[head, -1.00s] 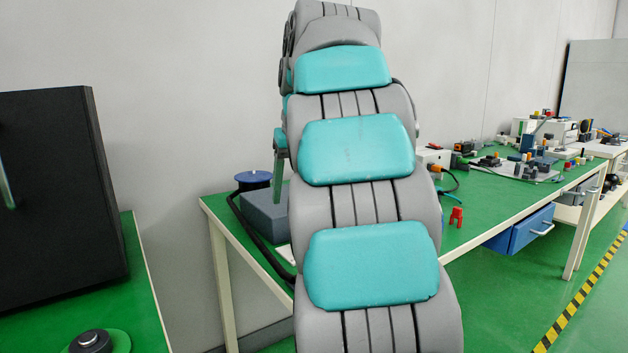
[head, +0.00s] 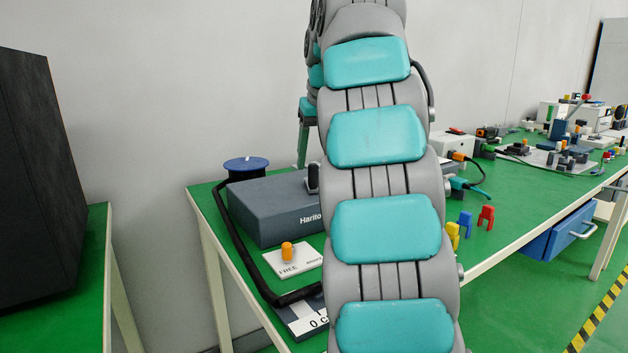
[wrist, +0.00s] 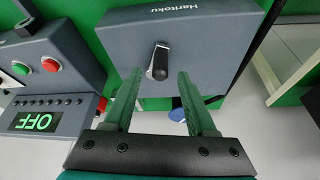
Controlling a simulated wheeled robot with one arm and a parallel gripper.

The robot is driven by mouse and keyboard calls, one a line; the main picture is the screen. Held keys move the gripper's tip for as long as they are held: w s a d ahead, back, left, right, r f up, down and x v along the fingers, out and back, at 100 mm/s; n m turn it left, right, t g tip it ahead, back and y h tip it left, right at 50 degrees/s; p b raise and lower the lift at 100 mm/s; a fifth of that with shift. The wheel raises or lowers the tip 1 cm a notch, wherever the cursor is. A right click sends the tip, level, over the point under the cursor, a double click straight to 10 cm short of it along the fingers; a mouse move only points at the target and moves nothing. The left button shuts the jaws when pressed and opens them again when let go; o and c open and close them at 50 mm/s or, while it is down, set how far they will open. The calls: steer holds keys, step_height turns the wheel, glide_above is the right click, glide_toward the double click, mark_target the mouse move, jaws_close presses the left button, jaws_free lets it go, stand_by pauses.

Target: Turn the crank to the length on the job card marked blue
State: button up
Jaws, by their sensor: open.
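The grey Haritoku box (head: 265,215) stands on the green bench in the head view, and its lettered face also fills the top of the wrist view (wrist: 215,45). A black crank handle with a silver end (wrist: 158,60) sticks out from it; in the head view a dark handle (head: 313,180) shows beside my arm. My gripper (wrist: 158,85) is open and empty, with its two green fingers on either side of the handle in the picture. I cannot tell whether they touch it. A counter reading "0 c" (head: 312,322) is partly hidden by my arm. No blue-marked job card is readable.
A white card lettered FREE (head: 300,265) bears an orange peg (head: 287,252). A blue spool (head: 246,165) and black cable (head: 245,255) are at the left. Yellow, blue and red clips (head: 486,215) stand to the right. A panel reading OFF (wrist: 40,122) has green and red buttons.

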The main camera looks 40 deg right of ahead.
mark_target(314, 165)
steer(key=shift+b+x, duration=1)
steer(key=shift+x, duration=0.95)
steer(key=shift+c, duration=0.2)
jaws_close()
